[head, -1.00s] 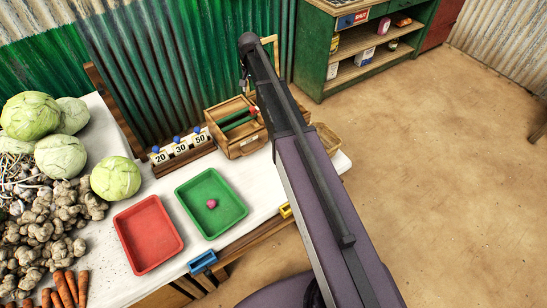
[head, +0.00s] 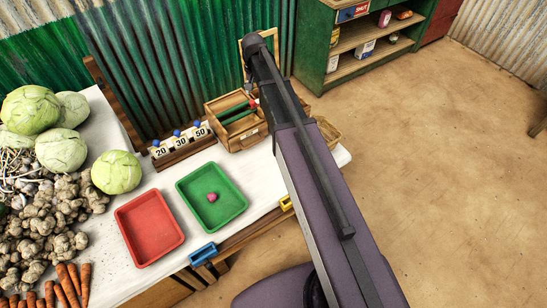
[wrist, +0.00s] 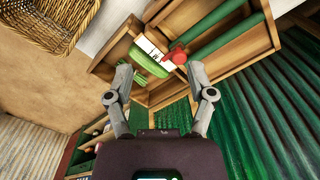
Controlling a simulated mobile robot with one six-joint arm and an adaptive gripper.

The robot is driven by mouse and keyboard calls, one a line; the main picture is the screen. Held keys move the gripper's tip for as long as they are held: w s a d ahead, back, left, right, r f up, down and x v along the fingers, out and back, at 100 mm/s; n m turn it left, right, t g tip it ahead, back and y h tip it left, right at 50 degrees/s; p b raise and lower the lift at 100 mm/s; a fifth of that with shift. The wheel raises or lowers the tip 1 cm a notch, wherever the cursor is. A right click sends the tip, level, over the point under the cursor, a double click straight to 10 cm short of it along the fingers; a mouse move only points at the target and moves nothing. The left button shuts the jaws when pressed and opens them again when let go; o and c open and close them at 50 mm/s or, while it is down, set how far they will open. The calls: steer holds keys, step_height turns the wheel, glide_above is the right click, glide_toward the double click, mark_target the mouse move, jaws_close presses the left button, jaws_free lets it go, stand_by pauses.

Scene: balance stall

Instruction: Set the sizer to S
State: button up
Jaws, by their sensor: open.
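The sizer is a wooden box (head: 258,141) with green rollers (head: 238,113), at the back right of the white table. Its red knob (wrist: 177,55) sits beside a white scale plate (wrist: 152,49) and a green part (wrist: 148,63) in the wrist view. The plate's marks are too small to read, so I cannot tell the setting. My gripper (wrist: 160,70) is open and empty, its fingers to either side below the knob in the picture, apart from it. In the head view my arm partly hides the sizer, and the fingertips are not clear.
A green tray (head: 235,209) holding a small pink item and an empty red tray (head: 127,222) lie in front. Number cards (head: 180,146) stand left of the sizer. A wicker basket (wrist: 45,20) is close by. Cabbages (head: 118,172) and roots fill the left. Floor at right is clear.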

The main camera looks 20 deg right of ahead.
steer(key=s+f+n+b, duration=0.2)
steer(key=s+f+b, duration=0.2)
steer(key=s, duration=0.7)
steer(key=s+f+n+b, duration=0.2)
steer(key=s+f+b, duration=0.3)
steer(key=s, duration=0.7)
steer(key=shift+f+b, duration=0.3)
steer(key=shift+f, duration=0.2)
steer(key=shift+s, duration=0.1)
steer(key=shift+s, duration=0.25)
stand_by(1.6)
